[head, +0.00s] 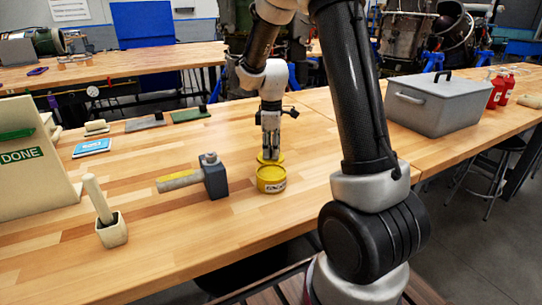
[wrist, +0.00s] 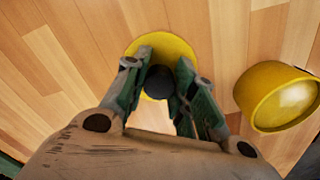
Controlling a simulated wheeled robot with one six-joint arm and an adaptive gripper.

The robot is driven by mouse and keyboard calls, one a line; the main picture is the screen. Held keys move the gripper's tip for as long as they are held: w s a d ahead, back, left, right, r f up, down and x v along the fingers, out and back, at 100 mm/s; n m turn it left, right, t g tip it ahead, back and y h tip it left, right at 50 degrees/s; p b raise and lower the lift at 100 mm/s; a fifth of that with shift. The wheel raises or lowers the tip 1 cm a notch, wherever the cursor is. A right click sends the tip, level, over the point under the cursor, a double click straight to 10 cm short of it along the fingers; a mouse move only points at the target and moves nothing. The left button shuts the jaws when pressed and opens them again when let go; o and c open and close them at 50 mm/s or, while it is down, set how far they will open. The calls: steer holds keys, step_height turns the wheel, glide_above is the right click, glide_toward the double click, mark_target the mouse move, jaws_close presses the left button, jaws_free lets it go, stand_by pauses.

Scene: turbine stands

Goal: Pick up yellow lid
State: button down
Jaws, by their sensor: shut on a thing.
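The yellow lid (wrist: 176,48) is a round disc with a dark knob (wrist: 159,82) at its middle. In the wrist view the two fingers of my gripper (wrist: 158,80) are closed on the knob from both sides. In the head view my gripper (head: 270,150) points straight down at the lid (head: 263,158), just behind the yellow tin (head: 271,180). The tin has a label on its front and also shows at the right of the wrist view (wrist: 272,98), apart from the lid. I cannot tell whether the lid touches the table.
A hammer (head: 213,178) lies left of the tin, with a white holder (head: 112,232) further left. A box marked DONE (head: 35,165) stands at the left edge. A grey toolbox (head: 435,105) and red bottles (head: 500,90) are at the right. The wooden table (head: 230,240) is clear in front.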

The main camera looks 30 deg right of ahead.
step_height(320, 180, up, 10)
steer(key=shift+r, duration=0.1)
stand_by(0.4)
